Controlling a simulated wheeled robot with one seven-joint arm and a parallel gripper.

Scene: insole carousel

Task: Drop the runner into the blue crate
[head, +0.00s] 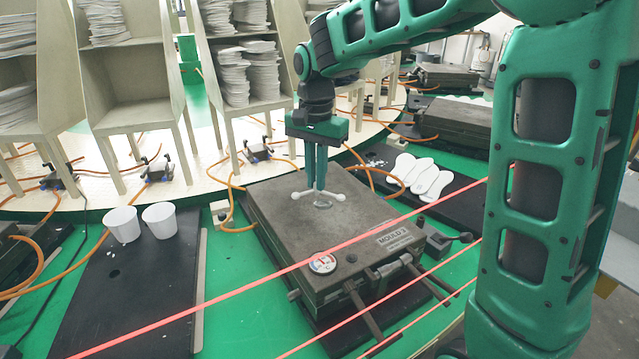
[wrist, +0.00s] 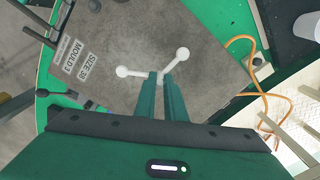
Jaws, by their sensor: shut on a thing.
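The runner (head: 304,195) is a thin white piece with rounded knobs at its ends. It also shows in the wrist view (wrist: 123,71), its arms spreading to both sides of my fingertips. My gripper (head: 320,188), with long green fingers, points down and is shut on the middle of the runner; the fingertips also show in the wrist view (wrist: 161,76). The runner is over the top of the grey mould marked MOULD 3 (head: 360,215). I cannot tell whether it touches that top. No blue crate shows in either view.
Two white cups (head: 122,224) stand on a black board (head: 130,285) at the left. White insoles (head: 425,178) lie on a dark board at the right. Shelves with insole stacks (head: 110,70) stand behind. Orange hoses (head: 235,205) and red lines (head: 250,288) cross the area.

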